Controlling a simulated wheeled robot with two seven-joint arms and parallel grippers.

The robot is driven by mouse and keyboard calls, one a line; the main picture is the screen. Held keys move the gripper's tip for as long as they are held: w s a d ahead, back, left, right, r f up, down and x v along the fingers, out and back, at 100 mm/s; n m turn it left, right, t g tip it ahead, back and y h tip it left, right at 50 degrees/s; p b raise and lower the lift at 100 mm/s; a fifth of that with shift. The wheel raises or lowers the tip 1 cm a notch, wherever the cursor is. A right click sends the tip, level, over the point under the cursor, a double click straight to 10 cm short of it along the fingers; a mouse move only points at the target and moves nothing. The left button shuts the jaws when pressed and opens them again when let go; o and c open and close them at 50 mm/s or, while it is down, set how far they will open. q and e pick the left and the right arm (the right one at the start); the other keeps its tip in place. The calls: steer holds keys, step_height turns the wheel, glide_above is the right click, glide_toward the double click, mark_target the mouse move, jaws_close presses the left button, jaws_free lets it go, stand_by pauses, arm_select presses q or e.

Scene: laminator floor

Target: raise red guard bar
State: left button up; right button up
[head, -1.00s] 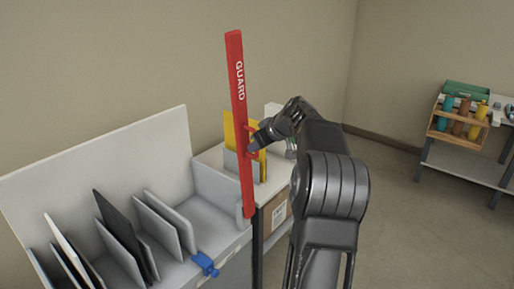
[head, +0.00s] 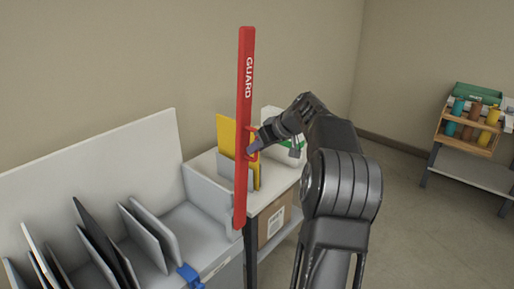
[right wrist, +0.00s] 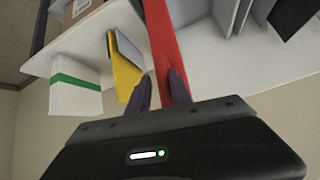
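The red guard bar (head: 244,125), lettered GUARD, stands almost upright at the right end of the grey rack. Its lower end meets a small grey mount (head: 236,230). A small red handle sticks out from its right side. My right gripper (head: 253,147) is at this handle, about midway up the bar. In the right wrist view the two dark fingers (right wrist: 161,88) stand a small gap apart, with red between them; they appear closed on the handle, though the contact is partly hidden. The bar also shows in the right wrist view (right wrist: 162,40). My left gripper is not in view.
Grey rack slots (head: 150,235) hold dark and white sheets at the left, with a blue clip (head: 190,276) in front. Yellow folders (head: 227,135) stand behind the bar on a white table. A cart (head: 470,170) stands far right, with open floor between.

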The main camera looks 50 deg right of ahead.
steer(key=shift+o, duration=0.9)
steer(key=b+v, duration=0.1)
steer(key=v, duration=0.6)
steer(key=shift+s+r+b, duration=0.3)
steer(key=shift+b, duration=0.1)
